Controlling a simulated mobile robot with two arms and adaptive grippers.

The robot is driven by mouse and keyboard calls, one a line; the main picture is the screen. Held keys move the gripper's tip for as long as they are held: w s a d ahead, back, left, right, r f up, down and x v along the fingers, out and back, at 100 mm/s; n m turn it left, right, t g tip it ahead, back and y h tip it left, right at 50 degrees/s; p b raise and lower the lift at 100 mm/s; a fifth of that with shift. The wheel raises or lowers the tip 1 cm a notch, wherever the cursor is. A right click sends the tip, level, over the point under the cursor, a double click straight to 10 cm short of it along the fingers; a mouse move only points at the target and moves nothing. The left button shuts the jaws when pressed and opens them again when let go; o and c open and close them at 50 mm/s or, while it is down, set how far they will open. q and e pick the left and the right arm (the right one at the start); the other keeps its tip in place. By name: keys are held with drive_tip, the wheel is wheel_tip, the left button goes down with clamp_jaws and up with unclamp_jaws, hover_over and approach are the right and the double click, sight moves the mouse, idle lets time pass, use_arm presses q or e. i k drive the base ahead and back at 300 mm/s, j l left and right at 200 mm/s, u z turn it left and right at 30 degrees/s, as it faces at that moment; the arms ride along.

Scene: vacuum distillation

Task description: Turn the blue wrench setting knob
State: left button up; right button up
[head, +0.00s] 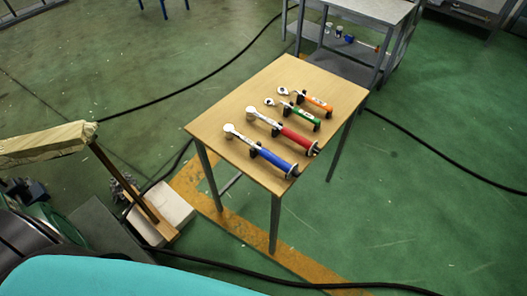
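The blue wrench (274,158) lies nearest on a small wooden-topped table (222,105), held in dark supports. Its round silver head (229,130) points to the left, and its blue handle runs down to the right. The setting knob (295,172) appears as a small dark and pale end piece at the handle's right end, close to the table's front right edge. It is too small to see its marks. Neither of my grippers is in view.
A red wrench (296,137) lies just behind the blue one, with green (305,116) and orange (319,103) wrenches beyond. A grey metal table (372,9) stands behind. Black cables (440,152) cross the green floor. A white block (172,211) stands left of the table.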

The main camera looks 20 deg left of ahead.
sight(295, 173)
drive_tip(key=u, duration=0.7)
drive_tip(key=i+l+u, duration=0.15)
drive_tip(key=l+u, duration=1.35)
drive_tip(key=l, duration=0.15)
